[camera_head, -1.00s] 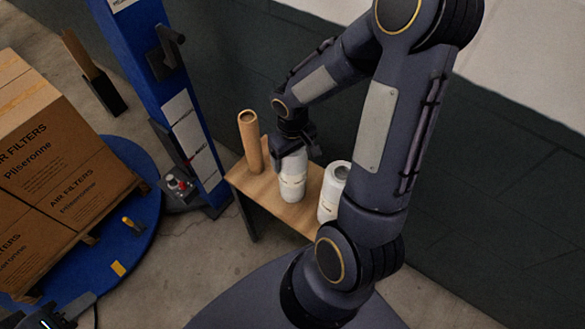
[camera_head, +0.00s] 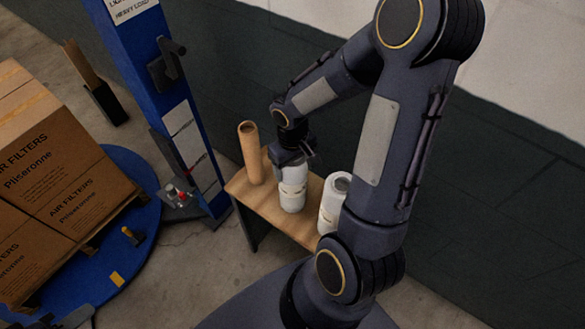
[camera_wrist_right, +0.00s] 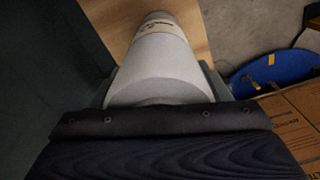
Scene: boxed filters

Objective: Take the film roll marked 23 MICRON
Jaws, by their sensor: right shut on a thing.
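My right gripper (camera_head: 293,158) is shut on the top part of a white film roll (camera_head: 293,190). The roll stands upright on a small wooden table (camera_head: 262,203) and carries a pale band label, too small to read. In the right wrist view this roll (camera_wrist_right: 165,65) fills the space between the jaws, its label band toward the far end. A second white roll (camera_head: 334,195) stands to the right on the table, partly hidden by my arm. I cannot read 23 MICRON on either roll. Only a sliver of what looks like my left gripper (camera_head: 78,316) shows at the bottom left edge.
A brown cardboard tube (camera_head: 250,153) stands left of the held roll. A blue column (camera_head: 165,100) rises left of the table. Filter boxes (camera_head: 60,185) sit on a blue round turntable (camera_head: 128,262). A dark wall (camera_head: 255,70) stands close behind the table.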

